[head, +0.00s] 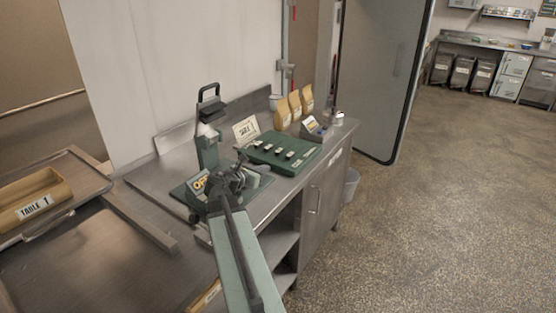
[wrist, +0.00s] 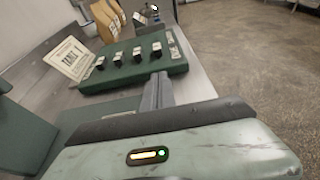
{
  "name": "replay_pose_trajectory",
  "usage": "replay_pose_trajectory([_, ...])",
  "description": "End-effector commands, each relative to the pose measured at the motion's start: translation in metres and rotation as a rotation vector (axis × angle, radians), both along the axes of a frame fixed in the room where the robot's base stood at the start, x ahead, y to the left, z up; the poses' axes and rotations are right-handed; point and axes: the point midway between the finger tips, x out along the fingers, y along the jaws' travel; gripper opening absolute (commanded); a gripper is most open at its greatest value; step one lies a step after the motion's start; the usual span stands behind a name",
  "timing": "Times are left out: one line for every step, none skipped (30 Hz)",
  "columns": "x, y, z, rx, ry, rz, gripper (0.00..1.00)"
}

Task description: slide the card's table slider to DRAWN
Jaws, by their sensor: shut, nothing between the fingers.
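The green slider board (head: 268,155) with several dark sliders lies on the steel counter. It also shows in the wrist view (wrist: 125,76), with dark slider knobs (wrist: 137,54) in a row; their labels are too small to read. A cream card (head: 246,130) reading TABLE 1 stands behind the board, and it shows at the left in the wrist view (wrist: 71,60). My gripper (head: 237,176) is shut and empty, in front of the board's near left end. In the wrist view my gripper's fingers (wrist: 158,92) point at the board's near edge, and I cannot tell whether they touch it.
A green press-like device (head: 207,145) with a black handle stands left of the board. Paper bags (head: 294,106) and a small display (head: 312,128) stand behind it. A wooden tray (head: 38,203) marked TABLE 1 is at the far left. Open floor (head: 440,190) lies to the right.

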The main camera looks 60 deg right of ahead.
Motion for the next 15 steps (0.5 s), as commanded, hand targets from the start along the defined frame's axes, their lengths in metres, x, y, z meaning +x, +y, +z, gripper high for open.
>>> replay_pose_trajectory([0.001,0.000,0.000,0.000,0.000,0.001,0.00])
replay_pose_trajectory([0.001,0.000,0.000,0.000,0.000,0.001,0.00])
replay_pose_trajectory([0.001,0.001,0.000,0.000,-0.001,0.002,0.00])
replay_pose_trajectory([0.001,0.001,0.000,0.000,0.000,0.002,0.00])
replay_pose_trajectory([0.001,0.000,0.000,0.000,0.000,0.002,0.00])
replay_pose_trajectory([0.001,-0.001,-0.001,0.000,-0.001,0.002,0.00])
replay_pose_trajectory([0.002,-0.002,-0.002,0.000,-0.001,0.002,0.00])
replay_pose_trajectory([0.002,-0.005,-0.003,0.000,-0.001,0.002,0.00])
replay_pose_trajectory([0.002,-0.009,-0.005,0.000,0.000,0.002,0.00])
replay_pose_trajectory([0.002,-0.014,-0.006,0.000,0.000,0.002,0.00])
replay_pose_trajectory([0.002,-0.019,-0.008,0.000,0.001,0.001,0.00])
replay_pose_trajectory([0.002,-0.026,-0.011,0.000,0.001,0.000,0.00])
replay_pose_trajectory([0.002,-0.032,-0.013,0.000,0.001,0.000,0.00])
replay_pose_trajectory([0.003,-0.039,-0.016,0.000,0.000,0.001,0.00])
replay_pose_trajectory([0.002,-0.048,-0.018,0.000,-0.001,0.000,0.00])
